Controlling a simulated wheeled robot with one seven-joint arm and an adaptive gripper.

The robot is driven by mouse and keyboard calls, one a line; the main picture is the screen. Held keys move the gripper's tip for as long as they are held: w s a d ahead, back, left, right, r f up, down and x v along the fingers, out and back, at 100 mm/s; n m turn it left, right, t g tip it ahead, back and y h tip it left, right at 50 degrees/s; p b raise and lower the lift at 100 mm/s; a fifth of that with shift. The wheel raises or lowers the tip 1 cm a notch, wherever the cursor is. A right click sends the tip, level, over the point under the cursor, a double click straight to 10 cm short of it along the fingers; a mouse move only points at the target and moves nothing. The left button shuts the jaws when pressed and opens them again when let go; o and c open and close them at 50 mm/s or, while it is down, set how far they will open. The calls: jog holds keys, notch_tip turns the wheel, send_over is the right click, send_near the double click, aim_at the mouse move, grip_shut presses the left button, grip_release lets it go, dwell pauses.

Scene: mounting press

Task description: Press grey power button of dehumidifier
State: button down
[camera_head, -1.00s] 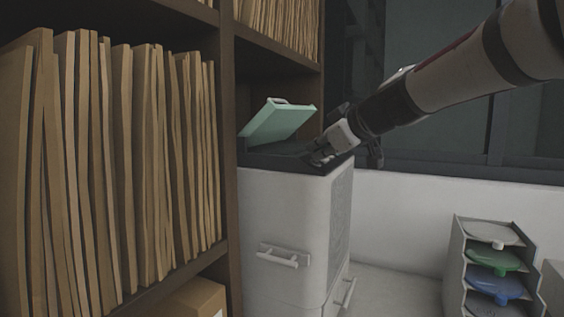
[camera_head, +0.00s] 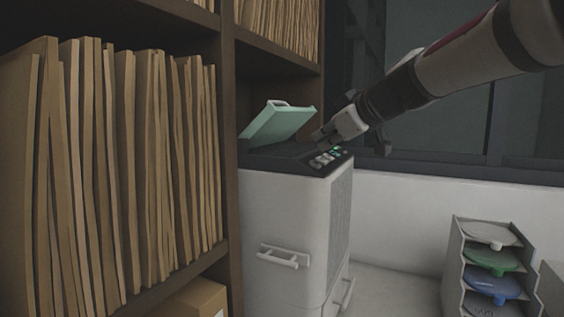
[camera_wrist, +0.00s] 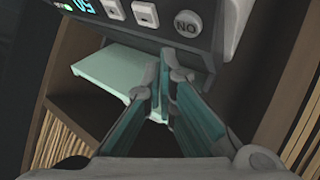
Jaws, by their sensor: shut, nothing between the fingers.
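The dehumidifier (camera_head: 285,205) is a tall white unit with a dark top panel and a raised pale green lid (camera_head: 278,123). Light buttons show on the panel's front right corner in the head view. In the wrist view the panel (camera_wrist: 165,28) carries a lit display (camera_wrist: 84,6), two square light buttons and a grey oval button marked "ON" (camera_wrist: 187,23). My gripper (camera_head: 322,138) is shut and empty, above the panel behind the button row. In the wrist view its fingertips (camera_wrist: 170,62) lie just below the panel's edge, near the grey button. I cannot tell whether they touch anything.
A dark wooden shelf (camera_head: 231,150) full of brown folders (camera_head: 120,170) stands close on the left. A window and white wall lie behind.

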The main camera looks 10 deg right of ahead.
jog(key=r, duration=0.2)
jog(key=d+r, duration=0.1)
jog(key=shift+s+d+p, duration=0.1)
jog(key=shift+s+p, duration=0.3)
jog(key=shift+s, duration=0.1)
jog(key=s+f+m+g+h, duration=0.1)
jog(key=s+f+m+g, duration=0.1)
jog(key=s+f, duration=0.6)
jog(key=s+f+m+g+h, duration=0.2)
jog(key=s+f+m, duration=0.2)
jog(key=s, duration=1)
jog(key=s+f+m+g+h, duration=0.1)
jog(key=s+f+m+g, duration=0.1)
jog(key=s+f, duration=0.9)
jog(key=shift+s+f+m+g, duration=0.3)
jog(key=shift+s+m, duration=0.1)
jog(key=shift+s, duration=0.1)
